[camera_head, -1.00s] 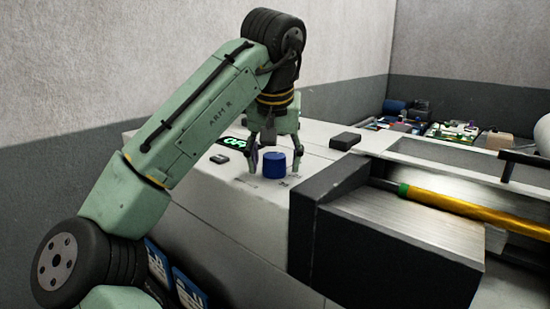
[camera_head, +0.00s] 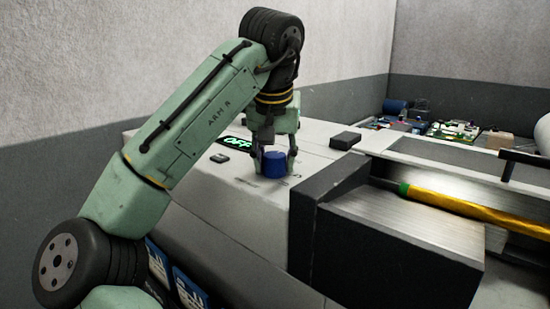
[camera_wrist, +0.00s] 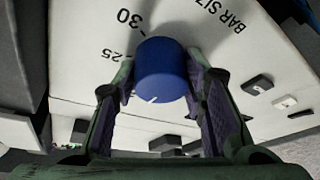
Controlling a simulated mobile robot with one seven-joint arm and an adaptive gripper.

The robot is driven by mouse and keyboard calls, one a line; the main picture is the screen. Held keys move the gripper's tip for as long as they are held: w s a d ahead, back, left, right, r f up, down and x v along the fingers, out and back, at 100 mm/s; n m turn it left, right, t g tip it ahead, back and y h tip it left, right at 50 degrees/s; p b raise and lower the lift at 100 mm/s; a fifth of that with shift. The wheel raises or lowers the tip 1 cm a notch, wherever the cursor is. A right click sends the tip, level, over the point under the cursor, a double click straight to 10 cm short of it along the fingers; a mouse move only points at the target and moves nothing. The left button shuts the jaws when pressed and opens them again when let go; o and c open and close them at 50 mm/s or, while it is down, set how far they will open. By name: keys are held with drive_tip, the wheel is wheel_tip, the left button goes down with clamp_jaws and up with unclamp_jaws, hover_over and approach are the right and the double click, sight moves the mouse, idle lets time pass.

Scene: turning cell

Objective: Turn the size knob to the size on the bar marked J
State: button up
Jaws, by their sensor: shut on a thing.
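The blue round size knob (camera_head: 275,164) stands on the light top of the machine. It also shows in the wrist view (camera_wrist: 165,65), with a short white line low on its face. My gripper (camera_head: 272,160) points down and is shut on the knob, one finger on each side. Around the knob are the printed numbers 30 (camera_wrist: 129,17) and 25 (camera_wrist: 110,54), and the words BAR SIZE (camera_wrist: 222,14); other scale marks are hidden. A yellow bar with a green collar (camera_head: 445,203) lies at the right; no J can be read on it.
Another dark block (camera_head: 345,140) lies to the right. A dark, raised housing (camera_head: 385,245) stands close by at the right front. Assorted items (camera_head: 455,131) lie at the back.

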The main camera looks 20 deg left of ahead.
drive_tip(key=shift+m, duration=0.3)
drive_tip(key=m+h, duration=0.2)
drive_tip(key=m, duration=0.3)
drive_tip(key=shift+a+m, duration=0.1)
drive_tip(key=shift+m, duration=0.2)
drive_tip(key=m+h, duration=0.1)
drive_tip(key=m, duration=0.1)
drive_tip(key=m+h, duration=0.1)
drive_tip(key=m, duration=0.2)
drive_tip(key=shift+g, duration=0.4)
drive_tip(key=shift+m, duration=0.3)
drive_tip(key=o, duration=1.1)
drive_tip(key=shift+o, duration=0.2)
drive_tip(key=shift+a+r, duration=0.1)
drive_tip(key=v, duration=0.7)
drive_tip(key=shift+r, duration=0.15)
